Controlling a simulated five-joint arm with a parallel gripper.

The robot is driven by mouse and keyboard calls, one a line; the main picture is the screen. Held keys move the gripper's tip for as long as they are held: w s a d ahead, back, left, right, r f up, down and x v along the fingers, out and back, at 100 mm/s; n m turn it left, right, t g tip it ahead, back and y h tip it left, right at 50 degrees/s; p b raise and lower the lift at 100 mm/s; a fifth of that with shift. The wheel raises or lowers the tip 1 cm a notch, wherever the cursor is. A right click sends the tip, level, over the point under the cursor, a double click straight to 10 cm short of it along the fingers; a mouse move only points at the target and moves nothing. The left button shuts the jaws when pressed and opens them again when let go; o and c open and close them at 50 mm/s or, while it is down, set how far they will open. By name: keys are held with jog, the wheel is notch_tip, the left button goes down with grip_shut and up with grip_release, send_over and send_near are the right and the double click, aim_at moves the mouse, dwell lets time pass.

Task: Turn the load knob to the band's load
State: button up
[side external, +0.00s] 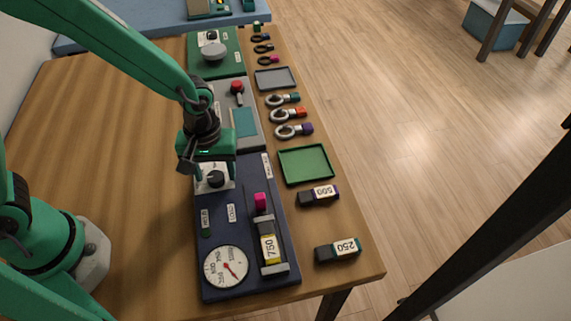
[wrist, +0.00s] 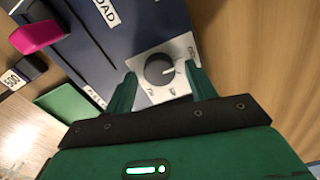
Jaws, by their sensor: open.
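The load knob (side external: 215,179) is a round black dial on a white plate, at the far end of the navy panel (side external: 225,285). In the wrist view the knob (wrist: 160,70) lies between the two green fingers of my gripper (wrist: 160,74), and its white pointer line faces right. The small marks on the plate are blurred. My gripper (side external: 206,167) is open just over the knob; I cannot tell whether the fingers touch it. A block labelled 750 (side external: 268,248) sits in the panel's slotted holder, with a magenta piece (side external: 260,201) at its far end.
A round gauge (side external: 226,266) with a red needle is on the panel's near end. Blocks marked 500 (side external: 319,195) and 250 (side external: 337,250) lie to the right, near the table edge. A green tray (side external: 305,165) is empty. Several shackles lie beyond it.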

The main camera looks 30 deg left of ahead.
jog(key=shift+c, duration=0.5)
jog(key=c, duration=0.9)
